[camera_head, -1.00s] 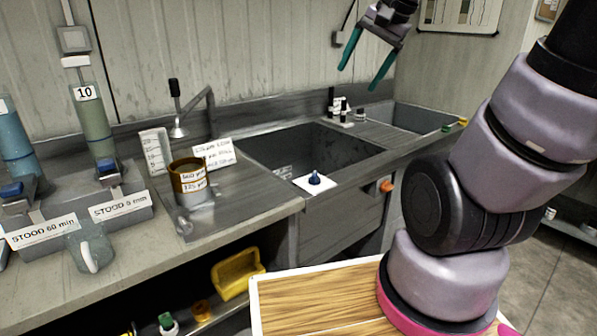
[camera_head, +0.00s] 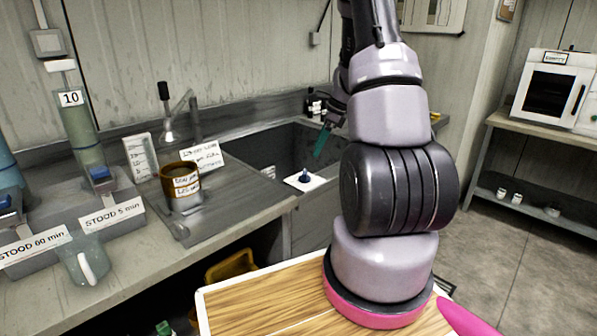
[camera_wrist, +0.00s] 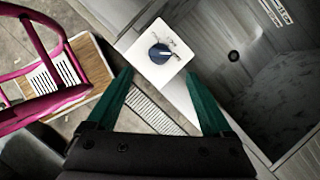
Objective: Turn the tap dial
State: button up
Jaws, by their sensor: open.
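The tap dial is a dark blue knob (camera_head: 305,175) on a square white plate (camera_head: 293,182) at the front edge of the sink. In the wrist view the dial (camera_wrist: 160,54) sits near the top middle on its white plate (camera_wrist: 143,68), which has small dark marks around the knob. My gripper (camera_wrist: 158,88) is open, its two green fingers spread below the plate in that view, with nothing between them. In the head view one green finger (camera_head: 321,142) shows above and right of the dial. The rest of the gripper is hidden behind my arm.
The sink basin (camera_wrist: 255,85) lies right of the dial in the wrist view.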

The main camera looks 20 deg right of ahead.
aim_at(305, 171)
jog(key=x, duration=1)
jog(key=shift+w+a+f, duration=0.1)
jog(key=shift+a+f, duration=0.1)
grip_shut()
